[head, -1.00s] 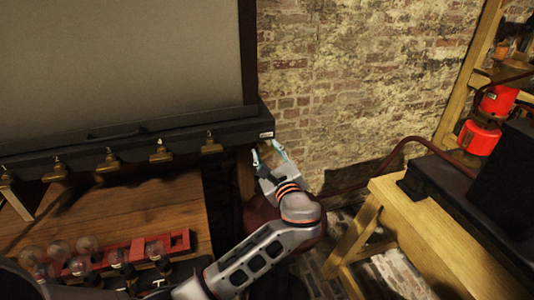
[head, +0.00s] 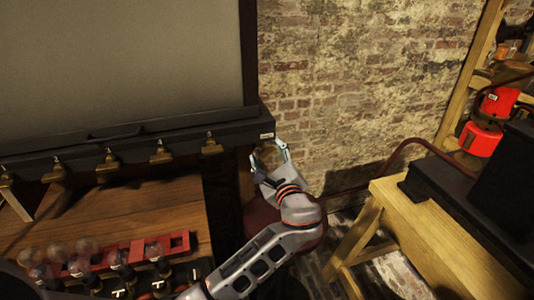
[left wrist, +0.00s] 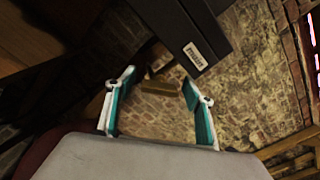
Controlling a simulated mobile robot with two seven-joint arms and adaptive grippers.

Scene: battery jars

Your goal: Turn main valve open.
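A brass piece (left wrist: 160,87), which may be the main valve's handle, shows in the left wrist view below the end of a black bar (left wrist: 180,20) with a white label (left wrist: 194,56). In the head view the same label (head: 267,135) is at the bar's right end. My left gripper (head: 268,150) is just under that end, fingers apart. In the left wrist view the brass piece appears between the open fingertips (left wrist: 158,80); contact cannot be told. Whether the valve is open or closed cannot be told. My right gripper is not in view.
Several brass taps (head: 160,153) line the bar's front. A wooden bench (head: 150,215) bears a red rack (head: 140,250) with glass bulbs. A brick wall (head: 350,80) stands behind. A wooden stand (head: 420,235) with a black box and red containers (head: 480,138) are at right.

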